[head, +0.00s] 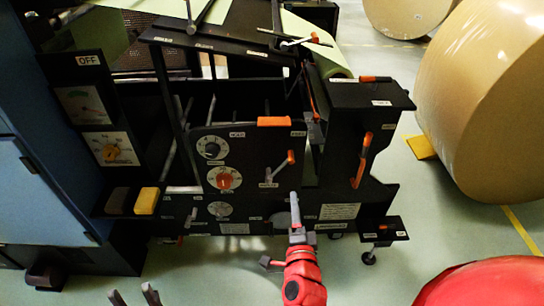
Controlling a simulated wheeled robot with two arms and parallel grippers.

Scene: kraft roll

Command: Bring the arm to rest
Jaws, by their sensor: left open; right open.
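My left gripper (133,292) shows at the bottom left edge as two dark fingertips with a gap between them. It is open and nothing shows between the tips; the rest of that arm is out of view. My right gripper (295,208) is at the end of the red arm at bottom centre, pointing up the picture at the lower front of the black machine (258,152). Its fingers overlap from this angle. I see nothing held in it. Whether it touches the machine front behind it, I cannot tell.
The machine carries dials, a lever (280,167) with an orange knob and an orange handle (274,122). A small black step (384,229) juts out at right. A blue cabinet (35,200) stands left. Large kraft rolls (490,95) stand right. Floor (440,215) is clear between.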

